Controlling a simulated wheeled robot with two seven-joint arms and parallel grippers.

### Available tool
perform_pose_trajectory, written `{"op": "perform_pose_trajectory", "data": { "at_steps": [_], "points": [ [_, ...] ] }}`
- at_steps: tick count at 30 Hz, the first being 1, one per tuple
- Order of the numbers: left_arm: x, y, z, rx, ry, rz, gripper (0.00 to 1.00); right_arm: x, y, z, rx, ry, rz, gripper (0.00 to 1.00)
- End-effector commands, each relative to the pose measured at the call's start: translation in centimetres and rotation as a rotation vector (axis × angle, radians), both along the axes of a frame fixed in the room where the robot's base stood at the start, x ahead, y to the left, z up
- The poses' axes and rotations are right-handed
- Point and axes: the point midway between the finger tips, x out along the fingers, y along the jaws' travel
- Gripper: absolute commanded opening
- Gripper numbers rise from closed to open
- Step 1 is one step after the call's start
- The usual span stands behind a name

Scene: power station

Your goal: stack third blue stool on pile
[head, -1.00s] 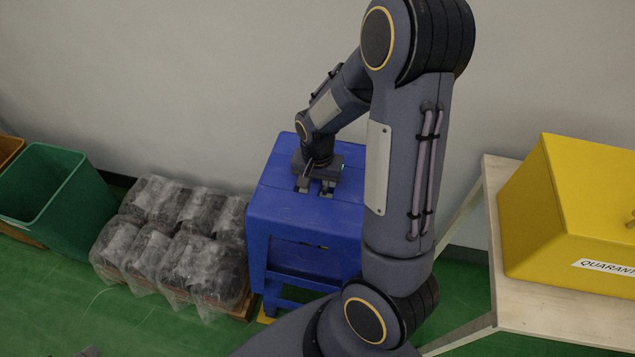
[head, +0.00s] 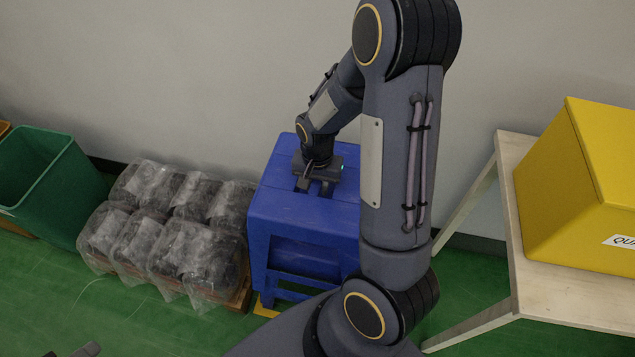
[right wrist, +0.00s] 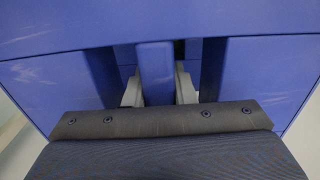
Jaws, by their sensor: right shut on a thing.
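A blue stool (head: 300,207) with a square top stands upright in the middle of the head view, in front of the wall. My right gripper (head: 316,186) reaches down onto its top and is shut on it. In the right wrist view the pale fingers (right wrist: 159,88) sit either side of a blue bar (right wrist: 155,72) in the stool's top. Blue legs and a rung show below the seat. I cannot tell whether they belong to this stool or to others under it. A dark tip at the bottom left edge may be my left gripper (head: 88,350); its fingers cannot be made out.
Plastic-wrapped dark bundles (head: 172,232) sit close left of the stool, with a green bin (head: 50,178) beyond. A pale table (head: 570,290) with a yellow box (head: 590,185) stands at the right. A yellow floor mark (head: 264,310) shows at the stool's base. Green floor lies open front left.

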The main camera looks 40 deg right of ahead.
Motion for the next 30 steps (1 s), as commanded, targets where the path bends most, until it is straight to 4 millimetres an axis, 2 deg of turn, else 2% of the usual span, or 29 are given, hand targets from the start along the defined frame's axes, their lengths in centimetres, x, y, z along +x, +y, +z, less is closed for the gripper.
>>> {"op": "perform_pose_trajectory", "data": {
  "at_steps": [1,15,30],
  "points": [
    [0.0,0.0,-0.9,0.000,0.000,0.000,0.36,0.1,0.0,-0.9,0.000,-0.001,0.000,0.00],
    [0.0,0.0,-4.8,0.000,0.000,0.000,0.36,0.0,0.0,-5.7,0.000,-0.001,0.000,0.00],
    [0.0,0.0,-8.4,0.000,0.000,0.000,0.36,0.1,0.0,-10.2,0.000,-0.003,0.000,0.00]
  ]
}}
